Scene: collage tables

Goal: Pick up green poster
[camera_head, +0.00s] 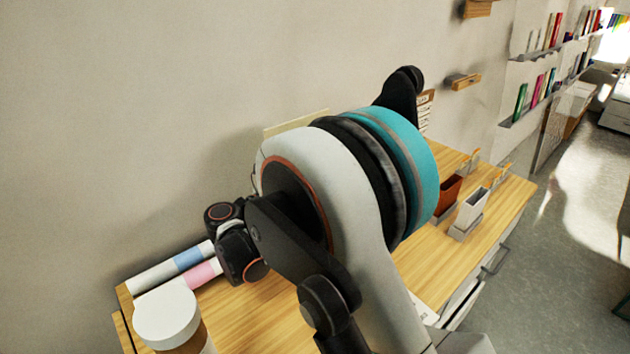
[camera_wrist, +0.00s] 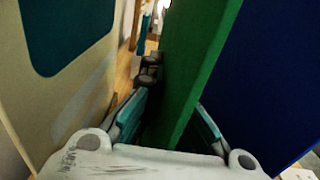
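The green poster (camera_wrist: 195,75) shows in the wrist view as a tall upright panel seen nearly edge-on. Its lower part reaches between the two fingers of my gripper (camera_wrist: 168,115). The fingers are apart, with teal pads. The left finger has a dark gap between it and the green panel; the right finger is close beside the panel, and contact cannot be told. In the head view my arm hides the green poster and the fingers.
In the wrist view, a blue panel (camera_wrist: 262,85) stands close right and a cream panel (camera_wrist: 75,110) with a teal patch left. In the head view, rolled papers (camera_head: 185,262), a white-lidded container (camera_head: 167,318) and holders (camera_head: 470,210) stand on the wooden table (camera_head: 515,195) against the wall.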

